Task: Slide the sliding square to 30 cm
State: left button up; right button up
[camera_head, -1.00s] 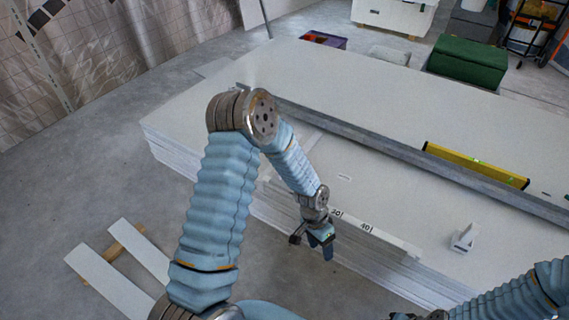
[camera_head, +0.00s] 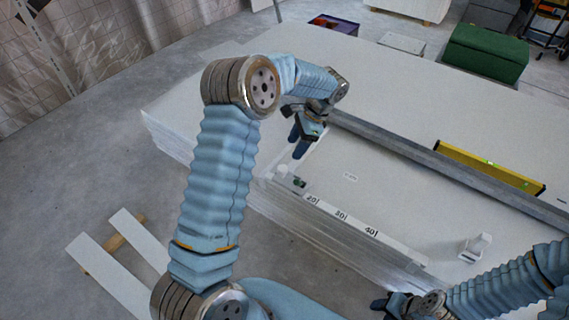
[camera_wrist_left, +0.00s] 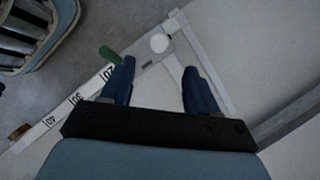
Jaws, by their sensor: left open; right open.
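The sliding square lies at the near edge of the panel stack. Its white rule (camera_head: 342,217) carries the marks 20, 30 and 40. Its slider (camera_head: 290,181), with a pale round knob, sits left of the 20 mark. In the left wrist view the slider's round knob (camera_wrist_left: 159,43) shows just beyond my fingertips, with a green piece (camera_wrist_left: 109,54) beside it. My left gripper (camera_head: 300,143) is open and empty above and behind the slider; its two fingers (camera_wrist_left: 159,72) are spread apart. My right gripper (camera_head: 392,304) is open, low at the front edge.
A yellow level (camera_head: 488,167) lies along a long grey rail (camera_head: 420,157) across the panels (camera_head: 400,90). A small white block with a post (camera_head: 475,247) stands at the right. A green box (camera_head: 485,52) is behind. Panel surface around the rule is clear.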

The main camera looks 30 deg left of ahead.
aim_at(283, 168)
pick_arm(q)
jog(key=x, duration=0.9)
jog(key=shift+s+f, duration=0.1)
jog(key=shift+f, duration=0.3)
grip_shut()
